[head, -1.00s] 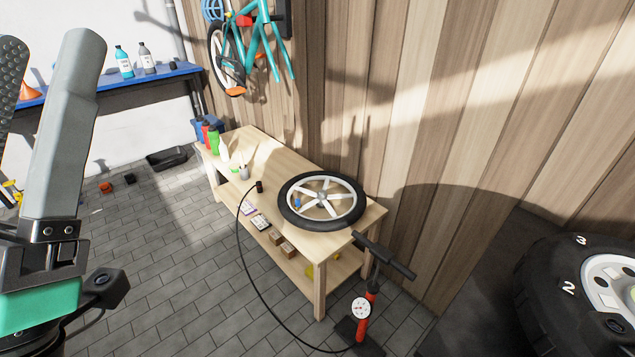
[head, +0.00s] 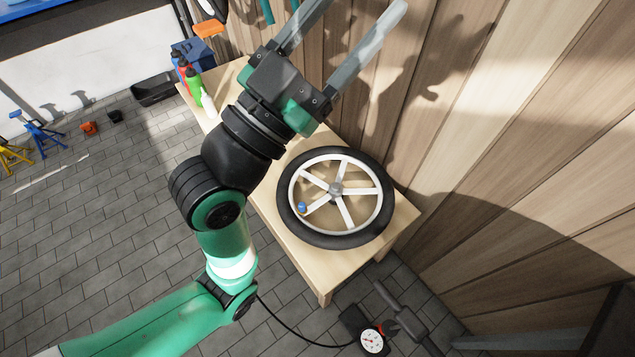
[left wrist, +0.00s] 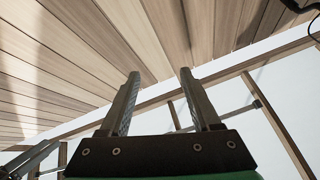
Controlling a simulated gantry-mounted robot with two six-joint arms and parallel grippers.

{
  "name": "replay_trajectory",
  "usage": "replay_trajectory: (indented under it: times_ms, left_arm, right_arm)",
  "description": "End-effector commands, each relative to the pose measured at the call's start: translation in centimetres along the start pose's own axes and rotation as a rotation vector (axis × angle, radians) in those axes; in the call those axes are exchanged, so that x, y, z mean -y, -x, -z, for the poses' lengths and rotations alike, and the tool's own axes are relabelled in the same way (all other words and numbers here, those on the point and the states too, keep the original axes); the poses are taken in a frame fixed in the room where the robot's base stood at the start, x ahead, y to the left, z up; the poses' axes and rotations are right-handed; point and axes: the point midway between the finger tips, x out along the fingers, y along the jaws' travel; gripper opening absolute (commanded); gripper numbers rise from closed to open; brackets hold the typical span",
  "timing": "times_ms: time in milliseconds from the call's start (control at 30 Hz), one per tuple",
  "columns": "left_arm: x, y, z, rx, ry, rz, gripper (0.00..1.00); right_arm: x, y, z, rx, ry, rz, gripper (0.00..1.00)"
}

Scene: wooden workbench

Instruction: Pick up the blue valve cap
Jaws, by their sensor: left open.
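The small blue valve cap (head: 302,207) is on the wheel (head: 340,238) near the lower left of its rim, in the head view. The wheel has a black tyre and white spokes and lies flat on the wooden workbench (head: 300,262). My left gripper (head: 360,5) is raised above the bench, up and to the right of its wrist, well apart from the cap. Its two long grey fingers are spread and empty. In the left wrist view the open fingers (left wrist: 157,90) point up at the wooden wall and ceiling beams. My right gripper is not in view.
A wood plank wall (head: 480,110) stands right behind the bench. A floor pump with a gauge (head: 372,341) stands at the bench's front. Green and red bottles (head: 193,88) and a blue box (head: 192,55) stand at the far end.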

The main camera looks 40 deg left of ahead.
Motion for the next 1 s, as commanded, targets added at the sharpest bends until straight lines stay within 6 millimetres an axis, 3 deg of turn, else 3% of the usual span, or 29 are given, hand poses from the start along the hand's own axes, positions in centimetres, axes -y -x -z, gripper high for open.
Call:
replay_trajectory:
  times_ms: [33,167,267,367,400,500,600,700,800,1000]
  left_arm:
    - [-0.1,0.5,-3.0,0.059,-0.014,-0.018,0.64]
    - [-0.3,2.8,-10.7,0.21,-0.043,-0.066,0.64]
    - [-0.1,6.2,-17.5,0.345,-0.041,-0.096,0.64]
    - [0.3,11.9,-25.0,0.508,-0.007,-0.113,0.64]
    - [0.4,15.0,-28.1,0.581,0.019,-0.111,0.64]
    - [0.6,23.6,-34.4,0.753,0.106,-0.082,0.64]
    - [0.2,30.6,-37.8,0.875,0.189,-0.035,0.64]
    - [-0.3,34.7,-39.3,0.941,0.245,-0.001,0.64]
    - [-0.6,36.1,-39.7,0.962,0.264,0.012,0.64]
    - [-0.8,35.3,-41.0,0.961,0.262,0.007,0.64]
  right_arm:
    - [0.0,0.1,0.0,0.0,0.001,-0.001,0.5]
    - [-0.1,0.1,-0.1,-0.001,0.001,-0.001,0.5]
    - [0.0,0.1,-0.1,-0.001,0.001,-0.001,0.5]
    - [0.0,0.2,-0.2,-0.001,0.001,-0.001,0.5]
    - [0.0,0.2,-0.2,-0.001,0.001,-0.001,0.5]
    - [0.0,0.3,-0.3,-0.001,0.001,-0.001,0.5]
    - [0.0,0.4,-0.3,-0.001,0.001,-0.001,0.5]
    - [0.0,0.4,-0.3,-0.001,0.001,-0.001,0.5]
    - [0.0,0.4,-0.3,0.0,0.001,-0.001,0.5]
    - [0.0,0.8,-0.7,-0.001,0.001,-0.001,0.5]
